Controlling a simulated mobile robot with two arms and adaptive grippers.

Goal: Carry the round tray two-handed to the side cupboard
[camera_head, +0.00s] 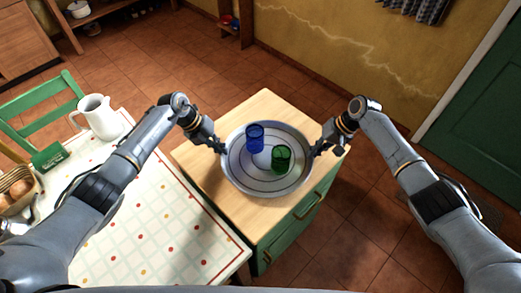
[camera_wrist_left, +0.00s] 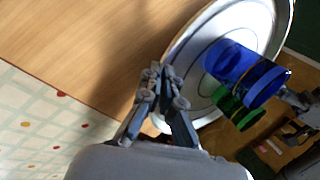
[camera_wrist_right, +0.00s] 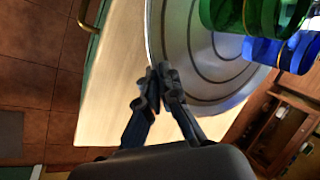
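The round tray (camera_head: 246,179) is pale grey with dark rings and lies over the wooden top of the green side cupboard (camera_head: 287,232). I cannot tell whether it rests on the top or hangs just above it. A blue glass (camera_head: 255,139) and a green glass (camera_head: 281,160) stand upright on the tray. My left gripper (camera_head: 221,147) is at the tray's left rim, its fingers closed together there in the left wrist view (camera_wrist_left: 166,82). My right gripper (camera_head: 316,150) is at the right rim, its fingertips closed at the edge in the right wrist view (camera_wrist_right: 160,78).
A table with a dotted cloth (camera_head: 150,235) stands at the left, close to the cupboard. A green chair (camera_head: 40,115) stands behind. Tiled floor is free right of the cupboard.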

